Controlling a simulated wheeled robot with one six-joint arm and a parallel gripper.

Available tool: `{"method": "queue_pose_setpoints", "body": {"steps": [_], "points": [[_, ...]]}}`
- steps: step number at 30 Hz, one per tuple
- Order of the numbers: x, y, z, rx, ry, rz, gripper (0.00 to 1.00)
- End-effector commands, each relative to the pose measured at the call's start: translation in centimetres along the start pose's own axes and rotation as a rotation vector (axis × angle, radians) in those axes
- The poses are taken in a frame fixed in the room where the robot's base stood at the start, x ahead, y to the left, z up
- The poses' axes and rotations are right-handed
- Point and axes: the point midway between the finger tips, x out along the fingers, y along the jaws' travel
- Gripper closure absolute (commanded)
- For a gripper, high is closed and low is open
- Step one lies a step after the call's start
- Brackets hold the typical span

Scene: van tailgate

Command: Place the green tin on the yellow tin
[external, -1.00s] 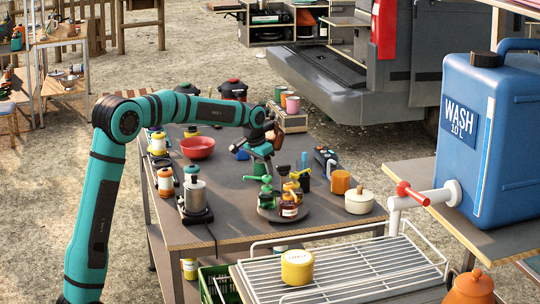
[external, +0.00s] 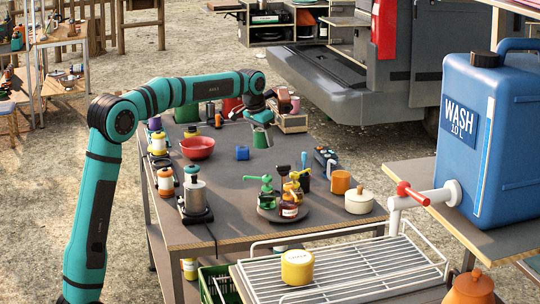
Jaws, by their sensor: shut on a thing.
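The green tin (external: 261,140) hangs below my gripper (external: 262,122), which is shut on it, above the back part of the table. The tin looks upright or slightly tilted, and its upper part is partly hidden by the jaws. The yellow tin (external: 297,267) has a pale lid and stands upright on the wire rack (external: 370,272) at the front. My gripper is well behind the yellow tin and apart from it.
A red bowl (external: 197,148) and a blue block (external: 242,153) are on the table (external: 235,208). A blue water tank (external: 490,150) with a tap is at right.

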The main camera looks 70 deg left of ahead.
Motion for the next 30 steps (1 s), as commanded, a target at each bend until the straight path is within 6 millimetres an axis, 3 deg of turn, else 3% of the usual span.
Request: {"method": "queue_pose_setpoints", "body": {"steps": [6, 15, 22, 30], "points": [[-6.1, 0.0, -1.8, 0.0, 0.006, -0.001, 0.73], [-11.5, 0.0, -3.2, 0.0, 0.003, -0.001, 0.73], [-14.4, 0.0, -4.0, 0.0, 0.003, -0.001, 0.73], [-14.4, 4.2, -3.8, 0.048, 0.001, 0.013, 0.73]]}}
